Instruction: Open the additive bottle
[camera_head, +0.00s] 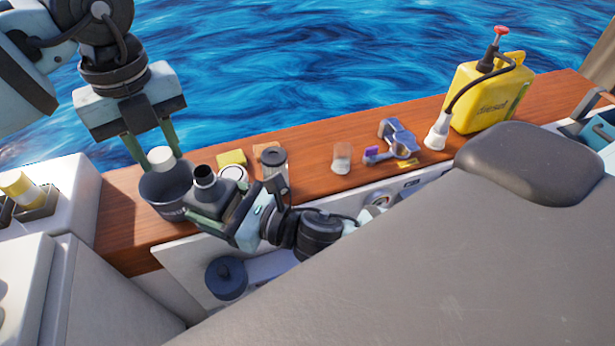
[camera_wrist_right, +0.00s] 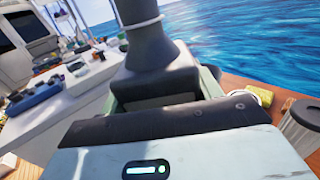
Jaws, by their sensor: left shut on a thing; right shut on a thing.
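The additive bottle (camera_head: 204,180) is dark grey with a narrow neck. Its top looks dark and uncovered in the head view. My right gripper (camera_head: 207,207) is shut on the bottle's body and holds it over the wooden ledge. In the right wrist view the bottle (camera_wrist_right: 150,55) stands up between the fingers, a little tilted, with a pale ring around its neck. My left gripper (camera_head: 154,146) is shut on a small whitish cap (camera_head: 161,157), to the left of the bottle's neck and apart from it.
A dark bucket (camera_head: 163,190) stands below the left gripper. A yellow sponge (camera_head: 231,158), a grey-lidded canister (camera_head: 273,165), a clear glass (camera_head: 342,157) and a yellow diesel can (camera_head: 487,95) stand along the wooden ledge (camera_head: 315,180). A large grey surface fills the lower right.

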